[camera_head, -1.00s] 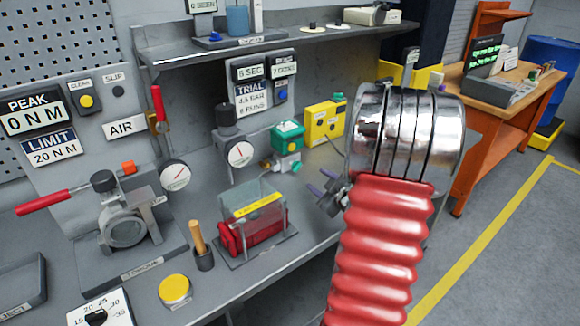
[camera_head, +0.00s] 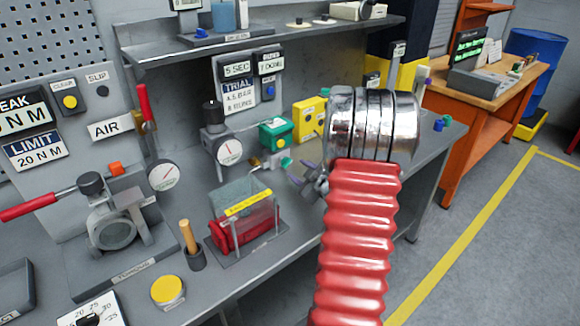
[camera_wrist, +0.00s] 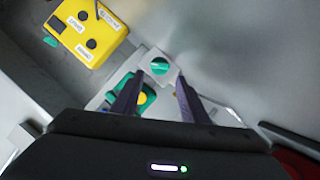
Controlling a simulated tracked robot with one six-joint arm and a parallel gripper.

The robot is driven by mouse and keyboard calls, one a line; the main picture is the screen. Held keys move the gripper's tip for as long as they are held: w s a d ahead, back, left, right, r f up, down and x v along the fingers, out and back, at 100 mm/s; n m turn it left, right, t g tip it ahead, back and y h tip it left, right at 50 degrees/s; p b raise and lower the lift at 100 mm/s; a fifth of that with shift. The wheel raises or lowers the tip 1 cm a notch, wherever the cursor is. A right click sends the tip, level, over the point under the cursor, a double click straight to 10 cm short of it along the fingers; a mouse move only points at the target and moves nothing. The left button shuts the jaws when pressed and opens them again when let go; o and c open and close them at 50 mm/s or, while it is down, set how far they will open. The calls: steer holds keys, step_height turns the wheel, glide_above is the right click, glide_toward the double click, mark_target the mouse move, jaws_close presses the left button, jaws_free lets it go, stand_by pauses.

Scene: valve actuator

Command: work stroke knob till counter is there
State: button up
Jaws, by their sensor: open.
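A green knob (camera_wrist: 159,66) sits on a small light grey block in the wrist view. It lies just ahead of my gripper (camera_wrist: 159,80), in line with the gap between the two fingers, which stand apart and empty. The knob also shows in the head view (camera_head: 286,162), beside my gripper (camera_head: 309,177). A green box (camera_head: 276,133) stands behind it; the wrist view shows its yellow button (camera_wrist: 141,98) partly behind the left finger. A small display with the word DONE (camera_head: 271,62) sits above the trial sign (camera_head: 240,95); its digit is not certain.
A yellow box (camera_head: 310,117) with dark buttons stands behind my gripper. A gauge (camera_head: 228,150) and a clear guard over a red cylinder (camera_head: 243,215) stand to the left. The shelf (camera_head: 270,42) runs above the bench.

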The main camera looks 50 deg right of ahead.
mark_target(288, 164)
steer(key=x, duration=0.7)
steer(key=shift+w+d+f, duration=0.1)
steer(key=shift+w+f, duration=0.05)
steer(key=shift+w, duration=0.1)
steer(key=c, duration=0.8)
